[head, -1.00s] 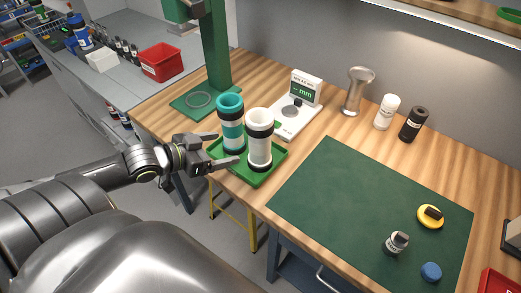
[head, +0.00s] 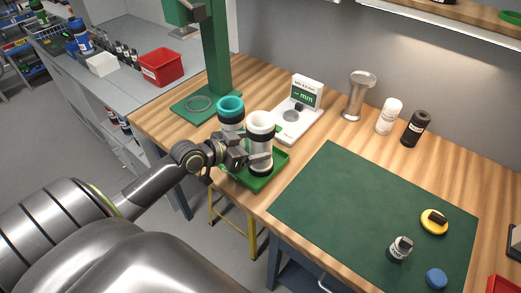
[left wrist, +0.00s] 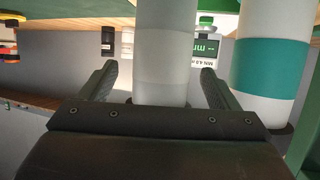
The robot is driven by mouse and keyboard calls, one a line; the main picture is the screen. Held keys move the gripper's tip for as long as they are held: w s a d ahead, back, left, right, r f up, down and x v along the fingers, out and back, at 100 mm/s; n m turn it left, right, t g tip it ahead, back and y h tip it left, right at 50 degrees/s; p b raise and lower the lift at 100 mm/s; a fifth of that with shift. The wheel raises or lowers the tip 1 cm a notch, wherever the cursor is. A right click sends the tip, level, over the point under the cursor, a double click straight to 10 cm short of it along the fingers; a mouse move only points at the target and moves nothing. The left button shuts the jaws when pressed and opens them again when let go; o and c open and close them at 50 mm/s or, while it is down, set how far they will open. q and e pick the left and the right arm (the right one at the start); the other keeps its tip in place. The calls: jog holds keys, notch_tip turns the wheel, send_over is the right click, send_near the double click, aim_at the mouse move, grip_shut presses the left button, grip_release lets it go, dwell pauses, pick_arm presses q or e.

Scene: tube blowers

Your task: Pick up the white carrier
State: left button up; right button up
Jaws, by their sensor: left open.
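The white carrier (head: 260,131) stands upright on a green tray (head: 270,183) at the table's left front edge. It is a white tube with black bands. My left gripper (head: 262,157) is at the carrier's lower half, open, and hides part of it. In the left wrist view the white carrier (left wrist: 165,60) stands between the two open fingers, with a gap visible on each side. A teal carrier (head: 230,107) stands just left of it on the same tray, partly hidden by my gripper, and shows in the left wrist view (left wrist: 268,65). My right gripper is not in view.
A scale-like gauge (head: 298,120) stands behind the tray, and a green press stand (head: 213,50) at the back left. A metal cup (head: 357,95) and white and black bottles are at the wall. The green mat (head: 350,190) is mostly clear.

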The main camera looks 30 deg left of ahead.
aim_at(251, 145)
pick_arm(q)
jog(key=x, duration=0.3)
jog(key=shift+w+f, duration=0.1)
jog(key=shift+w, duration=0.1)
jog(key=shift+a, duration=0.1)
jog(key=c, duration=1.2)
